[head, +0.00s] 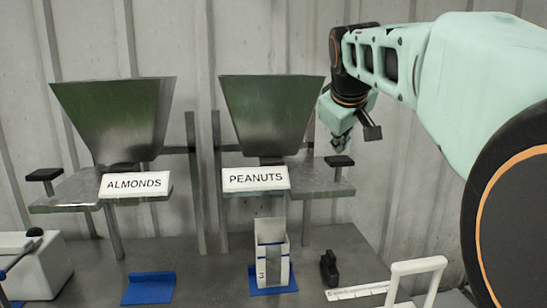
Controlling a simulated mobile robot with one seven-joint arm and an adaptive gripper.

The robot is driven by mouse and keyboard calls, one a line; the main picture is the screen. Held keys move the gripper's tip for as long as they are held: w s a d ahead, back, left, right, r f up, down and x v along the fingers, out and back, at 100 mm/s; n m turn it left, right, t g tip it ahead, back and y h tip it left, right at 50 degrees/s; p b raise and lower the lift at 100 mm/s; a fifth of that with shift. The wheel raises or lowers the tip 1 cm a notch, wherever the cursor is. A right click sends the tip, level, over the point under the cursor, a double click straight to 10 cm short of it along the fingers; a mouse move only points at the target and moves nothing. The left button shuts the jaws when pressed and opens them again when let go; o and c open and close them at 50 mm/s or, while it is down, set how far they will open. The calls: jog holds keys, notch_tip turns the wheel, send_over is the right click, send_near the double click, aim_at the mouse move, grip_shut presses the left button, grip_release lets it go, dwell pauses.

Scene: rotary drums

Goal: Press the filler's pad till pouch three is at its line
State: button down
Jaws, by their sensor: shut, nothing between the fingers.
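The peanut filler is a metal hopper (268,110) with a PEANUTS label (255,178). Its black pad (339,160) sticks out at the right. My gripper (337,149) is shut and empty, pointing down just above this pad; I cannot tell if it touches. Pouch three (262,263), pale with a 3 low on its front, stands upright below this filler on a blue stand (287,289). A grey vertical strip shows on its front. Its fill level and line are too small to make out.
An ALMONDS filler (112,115) stands left with its own black pad (44,174) and an empty blue stand (148,288) below. A black object (329,268), a white ruler-like strip (357,292) and a white handle (416,268) are at right. A white machine (38,265) is at far left.

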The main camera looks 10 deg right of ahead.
aim_at(339, 159)
jog(key=shift+f, duration=0.3)
jog(key=shift+f+b, duration=1.45)
jog(key=shift+f, duration=0.3)
dwell(1.3)
jog(key=shift+r, duration=0.1)
jog(key=shift+r+p, duration=1.9)
jog(key=shift+r, duration=0.15)
notch_tip(339, 159, up, 5)
jog(key=p, duration=0.4)
jog(key=shift+p, duration=0.3)
